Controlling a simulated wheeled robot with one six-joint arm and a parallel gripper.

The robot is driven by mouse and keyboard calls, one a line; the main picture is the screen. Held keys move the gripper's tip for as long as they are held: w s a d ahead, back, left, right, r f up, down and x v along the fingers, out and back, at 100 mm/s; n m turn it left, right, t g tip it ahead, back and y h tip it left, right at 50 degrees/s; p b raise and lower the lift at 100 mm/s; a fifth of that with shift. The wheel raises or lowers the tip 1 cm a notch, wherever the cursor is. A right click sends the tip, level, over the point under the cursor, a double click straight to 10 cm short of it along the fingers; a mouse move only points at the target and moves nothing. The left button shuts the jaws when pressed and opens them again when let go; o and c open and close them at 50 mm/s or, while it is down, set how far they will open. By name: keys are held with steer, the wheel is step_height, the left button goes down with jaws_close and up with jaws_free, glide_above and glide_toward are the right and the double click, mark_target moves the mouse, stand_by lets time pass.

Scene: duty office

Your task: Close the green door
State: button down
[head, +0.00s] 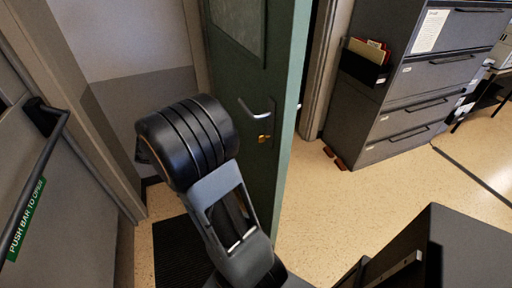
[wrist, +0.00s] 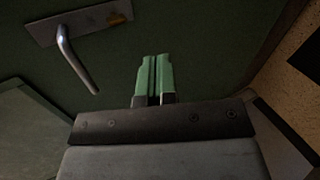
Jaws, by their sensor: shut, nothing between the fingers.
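The green door (head: 240,85) stands open in the head view, its edge facing me. It has a silver lever handle (head: 257,108) with a brass lock below it. In the wrist view the green door (wrist: 200,40) fills most of the background, and the lever handle (wrist: 76,62) is at the upper left on a metal plate. My gripper (wrist: 154,75) is shut and empty, its green fingertips pointing at the door face, to the right of the handle. I cannot tell whether the fingertips touch the door. In the head view my arm hides the gripper.
A grey door with a push bar (head: 40,185) stands at the left. A dark mat (head: 185,255) lies on the floor by the green door. A grey filing cabinet (head: 425,85) stands at the right, with small reddish-brown objects (head: 335,157) beside it. Speckled floor (head: 350,205) is clear between.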

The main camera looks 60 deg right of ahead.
steer(key=w+d+f+m+g+h+b, duration=0.25)
steer(key=d+f+h, duration=0.2)
steer(key=d, duration=0.25)
steer(key=p+x, duration=0.1)
steer(key=x, duration=1.2)
steer(key=shift+d+r+n, duration=0.2)
steer(key=shift+r+n, duration=0.15)
steer(key=shift+n, duration=0.1)
steer(key=shift+w, duration=0.1)
